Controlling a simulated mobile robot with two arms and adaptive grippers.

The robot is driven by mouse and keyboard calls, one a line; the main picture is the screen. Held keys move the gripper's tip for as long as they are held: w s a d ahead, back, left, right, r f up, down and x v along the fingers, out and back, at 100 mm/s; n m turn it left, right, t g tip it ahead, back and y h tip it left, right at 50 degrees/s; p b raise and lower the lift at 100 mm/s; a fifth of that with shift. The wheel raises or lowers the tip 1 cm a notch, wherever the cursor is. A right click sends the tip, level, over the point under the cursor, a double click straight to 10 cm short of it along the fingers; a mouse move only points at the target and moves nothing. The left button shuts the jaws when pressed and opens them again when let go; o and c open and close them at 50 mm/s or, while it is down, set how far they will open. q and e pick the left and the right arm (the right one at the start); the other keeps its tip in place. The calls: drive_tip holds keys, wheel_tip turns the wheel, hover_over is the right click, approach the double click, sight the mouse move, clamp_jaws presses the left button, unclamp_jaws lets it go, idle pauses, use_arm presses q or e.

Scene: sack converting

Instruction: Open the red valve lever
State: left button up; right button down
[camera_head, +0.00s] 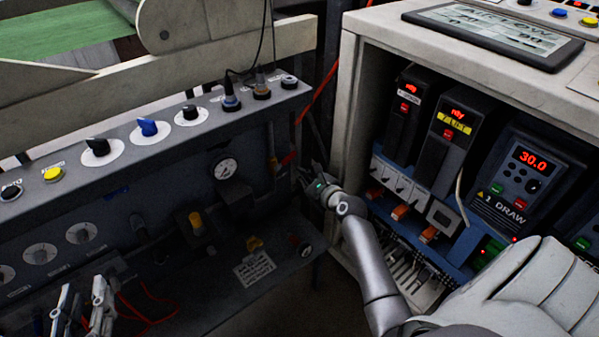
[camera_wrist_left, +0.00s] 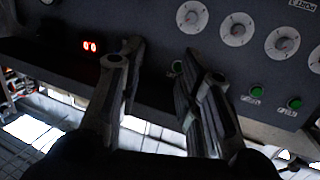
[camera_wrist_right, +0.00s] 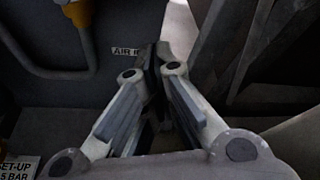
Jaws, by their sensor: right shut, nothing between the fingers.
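The red valve lever (camera_head: 289,158) appears as a small dark-red bar at the right end of the dark panel, by the gauge, in the head view. My right gripper (camera_head: 306,177) is just to the right of and below it; I cannot tell whether they touch. In the right wrist view its fingers (camera_wrist_right: 158,55) come together with nothing seen between them, in front of a partly covered "AIR" label (camera_wrist_right: 125,50). The lever is not clearly visible there. My left gripper (camera_head: 82,304) is open and empty at the lower left, its fingers apart in the left wrist view (camera_wrist_left: 160,55).
A pressure gauge (camera_head: 225,168) and yellow fitting (camera_head: 196,221) are on the panel left of the lever. An open cabinet (camera_head: 345,110) with drives stands close on the right. The console ledge (camera_head: 125,155) carries several knobs.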

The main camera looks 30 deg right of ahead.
sight(289, 158)
use_arm(q)
drive_tip(key=shift+s+a+f+g, duration=0.15)
drive_tip(key=shift+f+g, duration=0.15)
drive_tip(key=shift+f, duration=0.25)
use_arm(e)
drive_tip(key=shift+a+r, duration=0.25)
drive_tip(key=shift+r, duration=0.35)
drive_tip(key=shift+a+r, duration=0.2)
drive_tip(key=shift+r, duration=0.45)
drive_tip(key=shift+a+r, duration=0.25)
drive_tip(key=shift+r, duration=0.35)
use_arm(q)
drive_tip(key=shift+f+p, duration=0.1)
drive_tip(key=shift+p, duration=0.2)
